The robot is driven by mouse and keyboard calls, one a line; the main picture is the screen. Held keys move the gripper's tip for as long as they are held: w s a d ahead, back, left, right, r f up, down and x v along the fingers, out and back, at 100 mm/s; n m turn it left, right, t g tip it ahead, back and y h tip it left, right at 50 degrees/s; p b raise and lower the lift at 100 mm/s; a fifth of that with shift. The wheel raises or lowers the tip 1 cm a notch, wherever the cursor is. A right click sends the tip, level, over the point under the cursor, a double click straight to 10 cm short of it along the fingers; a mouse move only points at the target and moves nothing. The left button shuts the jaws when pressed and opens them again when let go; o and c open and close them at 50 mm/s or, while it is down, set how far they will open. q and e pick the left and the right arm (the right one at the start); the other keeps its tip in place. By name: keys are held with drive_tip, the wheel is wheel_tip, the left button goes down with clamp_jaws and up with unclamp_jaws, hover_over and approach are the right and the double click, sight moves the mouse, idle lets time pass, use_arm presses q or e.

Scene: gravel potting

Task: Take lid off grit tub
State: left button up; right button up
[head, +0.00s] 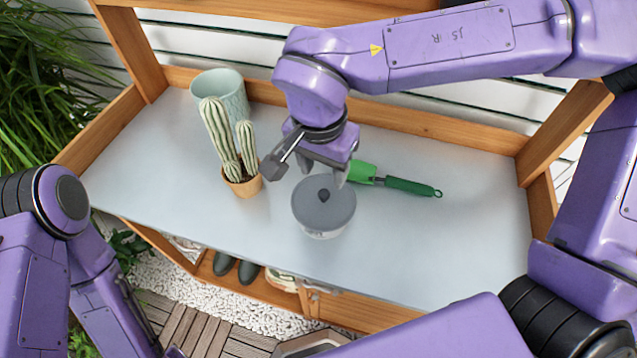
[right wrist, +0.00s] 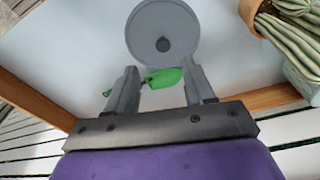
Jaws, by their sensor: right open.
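The grit tub (head: 322,231) stands upright on the bench, a pale tub with its grey lid (head: 338,207) on top. The lid has a dark round knob in its middle. In the right wrist view the lid (right wrist: 163,30) shows from above, beyond the fingertips. My right gripper (head: 308,170) is open and empty, above and just behind the tub, apart from the lid. Its two fingers (right wrist: 158,80) are spread in the right wrist view. My left arm is at the left edge of the head view, and its gripper is not visible.
A green trowel (head: 410,187) lies right of my right gripper, partly hidden by it. A potted cactus (head: 243,186) stands left of the tub, with a pale green pot (head: 233,90) behind it. The bench top (head: 450,245) is clear at the right.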

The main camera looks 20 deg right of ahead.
sight(324, 193)
drive_tip(key=f, duration=0.2)
drive_tip(key=shift+s+d+f, duration=0.1)
drive_tip(key=shift+s+f, duration=0.2)
drive_tip(key=shift+s, duration=0.05)
drive_tip(key=f, duration=0.2)
drive_tip(key=w+f, duration=0.2)
drive_tip(key=f, duration=0.1)
drive_tip(key=shift+d+f, duration=0.2)
drive_tip(key=shift+f, duration=0.15)
clamp_jaws()
